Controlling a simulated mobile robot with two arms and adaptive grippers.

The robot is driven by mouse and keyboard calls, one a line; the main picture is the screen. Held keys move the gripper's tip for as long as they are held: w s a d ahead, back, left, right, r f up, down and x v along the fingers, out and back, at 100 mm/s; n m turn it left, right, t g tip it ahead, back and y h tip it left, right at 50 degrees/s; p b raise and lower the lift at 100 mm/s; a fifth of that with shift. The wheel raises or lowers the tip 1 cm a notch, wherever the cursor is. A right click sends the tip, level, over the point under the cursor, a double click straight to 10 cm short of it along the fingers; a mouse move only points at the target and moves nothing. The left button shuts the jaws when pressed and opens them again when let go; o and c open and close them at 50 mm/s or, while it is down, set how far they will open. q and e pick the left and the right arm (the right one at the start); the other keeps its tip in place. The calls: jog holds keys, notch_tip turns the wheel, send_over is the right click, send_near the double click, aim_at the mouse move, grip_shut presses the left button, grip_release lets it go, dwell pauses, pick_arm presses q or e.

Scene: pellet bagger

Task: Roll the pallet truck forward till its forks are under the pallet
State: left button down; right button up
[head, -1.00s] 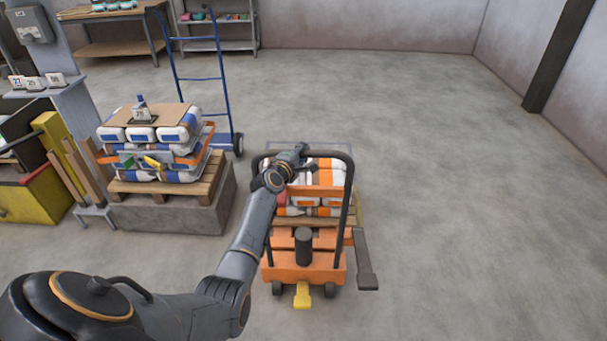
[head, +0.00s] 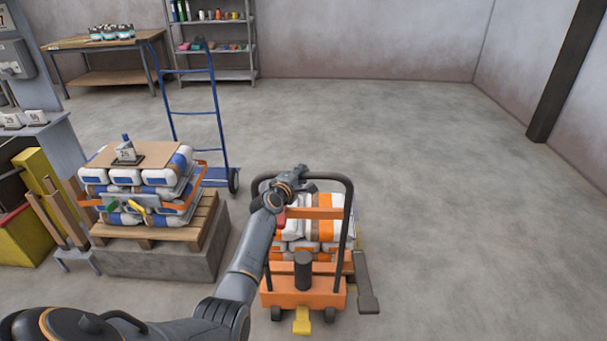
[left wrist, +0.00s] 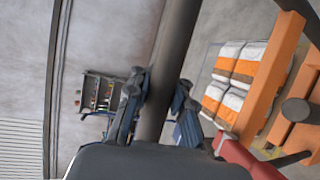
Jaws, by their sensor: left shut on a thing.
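The orange pallet truck (head: 295,292) stands in front of me in the head view, with its black hoop handle (head: 347,215) upright. In the left wrist view, the fingers (left wrist: 155,105) close around the dark handle bar (left wrist: 178,50). White and orange bags (head: 325,200) are stacked just beyond the truck, and they also show in the left wrist view (left wrist: 232,80). Only a sliver of the wooden pallet (head: 347,268) shows beneath them. The forks are hidden behind the truck body. My right gripper is out of view.
A dark grey bar with a foot (head: 365,285) is close to the truck's right side. At left, another loaded pallet sits on a concrete block (head: 165,258), with a blue hand truck (head: 220,125) behind it. The floor at right is clear.

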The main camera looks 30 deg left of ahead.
pick_arm(q)
jog(key=c, duration=1.7)
grip_release()
jog(key=shift+a+r, duration=0.15)
jog(key=shift+r, duration=0.05)
jog(key=o, duration=0.6)
jog(key=shift+s, duration=0.2)
jog(key=shift+f, duration=0.1)
jog(key=v, duration=1.2)
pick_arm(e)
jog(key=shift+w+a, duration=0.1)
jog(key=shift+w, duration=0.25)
